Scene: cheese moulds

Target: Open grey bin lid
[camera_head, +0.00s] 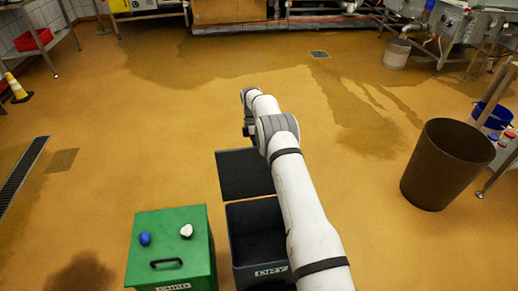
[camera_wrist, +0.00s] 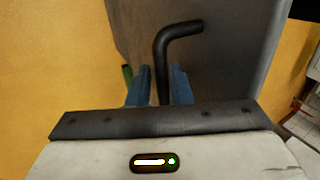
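The grey bin (camera_head: 240,262) stands right of the green bin, partly hidden by my arm. Its dark lid (camera_head: 244,180) is swung back beyond the far rim, and the inside of the bin shows. In the wrist view the grey lid (camera_wrist: 225,50) fills much of the picture, with a bent black handle (camera_wrist: 180,32) on it. My gripper (camera_wrist: 161,72) has its two blue fingers close on either side of the handle's bar and appears shut on it. In the head view the fingertips are hidden by my arm.
The green bin (camera_head: 140,232), with a closed lid, carries a blue object (camera_head: 145,239) and a white object (camera_head: 187,231). A brown bin (camera_head: 447,165) stands at the right. The floor beyond the bins is mostly free, with a drain grate (camera_head: 22,175) at the left.

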